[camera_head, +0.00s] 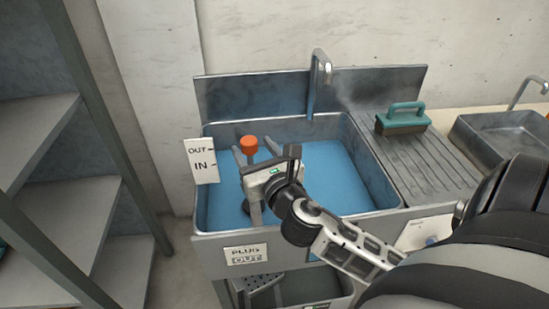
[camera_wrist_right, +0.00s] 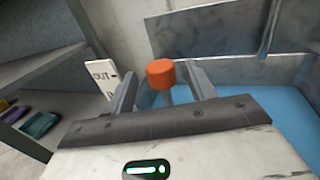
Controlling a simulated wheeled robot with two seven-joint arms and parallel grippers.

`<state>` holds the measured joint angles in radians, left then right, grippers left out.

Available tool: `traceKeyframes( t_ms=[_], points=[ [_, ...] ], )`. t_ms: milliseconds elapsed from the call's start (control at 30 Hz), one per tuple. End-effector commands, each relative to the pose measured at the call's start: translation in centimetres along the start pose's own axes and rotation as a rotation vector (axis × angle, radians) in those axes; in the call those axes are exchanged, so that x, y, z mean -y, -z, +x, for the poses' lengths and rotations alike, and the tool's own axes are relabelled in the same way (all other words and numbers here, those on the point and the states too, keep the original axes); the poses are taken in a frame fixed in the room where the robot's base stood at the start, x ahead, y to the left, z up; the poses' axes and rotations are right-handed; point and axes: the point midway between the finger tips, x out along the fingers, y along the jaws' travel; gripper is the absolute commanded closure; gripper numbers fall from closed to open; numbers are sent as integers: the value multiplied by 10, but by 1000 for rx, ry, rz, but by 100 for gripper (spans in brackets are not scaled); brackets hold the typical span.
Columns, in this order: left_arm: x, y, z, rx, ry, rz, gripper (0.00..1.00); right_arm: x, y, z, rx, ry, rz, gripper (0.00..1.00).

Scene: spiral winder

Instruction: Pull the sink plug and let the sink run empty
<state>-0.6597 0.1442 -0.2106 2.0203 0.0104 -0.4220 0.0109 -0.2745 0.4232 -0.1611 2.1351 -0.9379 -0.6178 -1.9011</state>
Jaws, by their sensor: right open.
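The sink (camera_head: 375,178) is a grey metal basin holding blue water (camera_head: 335,170). An orange knob (camera_head: 249,144) on a pale stem stands above the water at its left side; the wrist view shows the knob (camera_wrist_right: 160,73) too. My right gripper (camera_head: 253,152) is open, with its fingers on either side of the knob and stem. In the wrist view the knob sits between the fingertips (camera_wrist_right: 161,80), with gaps visible on both sides. The stem's lower part and the plug are mostly hidden by my gripper and the water. My left gripper is not in view.
A white OUT/IN sign (camera_head: 201,161) stands at the sink's left rim. A tap (camera_head: 318,75) rises behind the basin. A teal-handled brush (camera_head: 402,119) rests on the ribbed drainboard (camera_head: 440,165). Shelves (camera_head: 70,220) stand at left. A PLUG label (camera_head: 246,255) marks the front.

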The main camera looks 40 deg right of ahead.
Motion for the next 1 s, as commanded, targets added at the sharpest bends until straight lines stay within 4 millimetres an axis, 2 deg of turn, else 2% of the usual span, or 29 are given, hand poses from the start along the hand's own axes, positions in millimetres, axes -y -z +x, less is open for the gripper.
traceKeyframes(
  t_ms=[33,200,400,600,1000],
  points=[
    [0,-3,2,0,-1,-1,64,0,4,-15,-4,-1,-1,45],
    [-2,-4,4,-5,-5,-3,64,0,3,-56,-3,0,0,45],
    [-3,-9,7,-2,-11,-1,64,0,2,-91,0,1,0,45],
    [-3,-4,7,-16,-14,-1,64,0,0,-106,3,1,0,45],
    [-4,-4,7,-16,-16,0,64,0,-1,-107,3,1,-1,45]
  ],
)
